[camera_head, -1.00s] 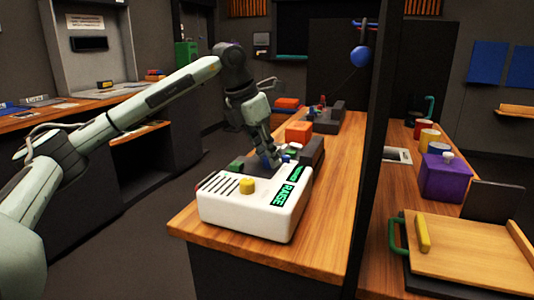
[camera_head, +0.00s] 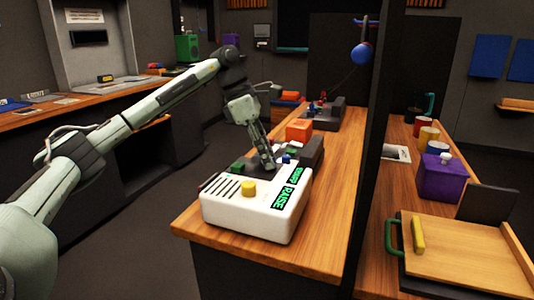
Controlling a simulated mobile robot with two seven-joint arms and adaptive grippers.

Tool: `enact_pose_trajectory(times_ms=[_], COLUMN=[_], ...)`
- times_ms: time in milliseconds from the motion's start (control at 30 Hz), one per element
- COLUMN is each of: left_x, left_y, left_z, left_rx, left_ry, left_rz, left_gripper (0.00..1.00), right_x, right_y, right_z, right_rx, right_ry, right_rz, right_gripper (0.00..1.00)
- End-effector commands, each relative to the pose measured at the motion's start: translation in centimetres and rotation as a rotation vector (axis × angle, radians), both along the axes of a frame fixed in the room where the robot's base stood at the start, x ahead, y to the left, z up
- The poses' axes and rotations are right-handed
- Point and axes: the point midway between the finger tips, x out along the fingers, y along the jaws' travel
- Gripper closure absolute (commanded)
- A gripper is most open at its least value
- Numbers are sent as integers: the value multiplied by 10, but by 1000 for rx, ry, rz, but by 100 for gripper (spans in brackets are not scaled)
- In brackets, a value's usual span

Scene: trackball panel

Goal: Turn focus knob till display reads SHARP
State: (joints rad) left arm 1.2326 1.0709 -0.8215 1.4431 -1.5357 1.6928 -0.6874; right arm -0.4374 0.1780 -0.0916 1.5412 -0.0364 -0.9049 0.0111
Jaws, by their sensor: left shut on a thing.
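A white box (camera_head: 255,218) with a yellow knob (camera_head: 249,188) and dark slots stands on the near end of the wooden counter. On its right side a dark display (camera_head: 289,190) shows green letters; one line reads RAISE and the other is too small to read surely. Behind it lies a dark panel (camera_head: 311,151) with small blue and green parts. My left gripper (camera_head: 268,165) points down over this panel, just behind the white box. It is shut on a small knob there, which its fingers mostly hide. My right gripper is not in view.
An orange block (camera_head: 299,130) stands farther back on the counter (camera_head: 335,175). A dark post (camera_head: 382,150) rises to the right. Beyond it are a purple box (camera_head: 440,178), cups and a wooden board (camera_head: 465,250). A blue ball (camera_head: 361,54) hangs above.

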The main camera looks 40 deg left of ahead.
Motion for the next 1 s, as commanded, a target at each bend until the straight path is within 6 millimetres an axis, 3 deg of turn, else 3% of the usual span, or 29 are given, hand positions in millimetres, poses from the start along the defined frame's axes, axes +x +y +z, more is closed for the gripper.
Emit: enact_pose_trajectory(times_ms=[300, 767, 800, 933, 1000], left_x=[1, 1, 1, 1, 1], left_y=[0, 0, 0, 0, 0], left_z=[1, 1, 1, 1, 1], left_rx=[-1, 0, 0, -1, 0], left_ry=[-4, -4, -4, -3, -2], left_rz=[-94, -104, -104, -104, -104], left_gripper=[100, 100, 70, 54, 54], right_x=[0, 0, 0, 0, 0], right_y=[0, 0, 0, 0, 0], right_z=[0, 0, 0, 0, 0], right_rx=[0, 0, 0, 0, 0], right_ry=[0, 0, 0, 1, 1], right_rz=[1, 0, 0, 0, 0], right_gripper=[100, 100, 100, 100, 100])
